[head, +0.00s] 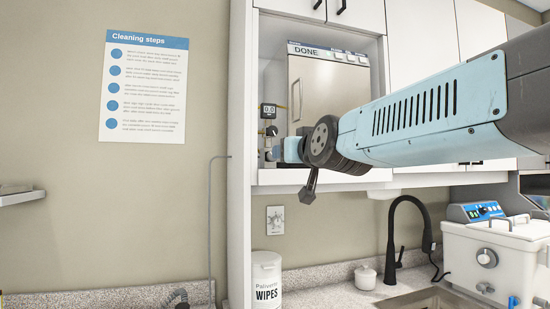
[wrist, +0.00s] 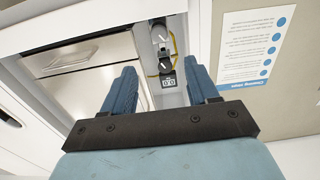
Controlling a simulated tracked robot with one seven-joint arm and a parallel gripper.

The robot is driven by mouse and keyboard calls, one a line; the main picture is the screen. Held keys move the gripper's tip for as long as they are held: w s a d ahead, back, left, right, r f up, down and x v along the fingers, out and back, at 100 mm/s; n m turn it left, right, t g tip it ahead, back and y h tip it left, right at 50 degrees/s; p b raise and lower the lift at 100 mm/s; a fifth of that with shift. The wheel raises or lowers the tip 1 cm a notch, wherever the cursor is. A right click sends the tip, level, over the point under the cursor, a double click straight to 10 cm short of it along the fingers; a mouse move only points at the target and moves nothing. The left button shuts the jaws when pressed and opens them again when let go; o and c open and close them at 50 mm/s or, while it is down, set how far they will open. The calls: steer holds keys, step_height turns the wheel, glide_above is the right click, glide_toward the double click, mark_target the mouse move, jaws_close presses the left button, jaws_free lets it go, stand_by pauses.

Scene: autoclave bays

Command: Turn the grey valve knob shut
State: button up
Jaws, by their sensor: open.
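The autoclave (head: 318,82), with a DONE display, stands in the cabinet bay; its pale door (wrist: 80,55) also shows in the wrist view. Beside it is a small pipe assembly with a gauge (head: 268,111) reading 0.0, which also shows in the wrist view (wrist: 169,81). In the wrist view a small round grey knob (wrist: 160,37) with dark parts around it sits beyond the gauge; its handle angle is too small to read. My gripper (head: 280,150) is at the bay's left side, below the gauge. Its two blue fingers (wrist: 163,75) are apart, with nothing between them.
The bay's white left side panel (head: 241,130) is close to my gripper. A cleaning poster (head: 144,86) hangs on the wall to the left. Below are a wipes tub (head: 267,280), a black faucet (head: 392,240) and a white bath unit (head: 490,258). The wall below the bay is mostly clear.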

steer(key=x, duration=1.3)
steer(key=shift+w+f, duration=0.15)
steer(key=shift+w, duration=0.05)
steer(key=c, duration=1)
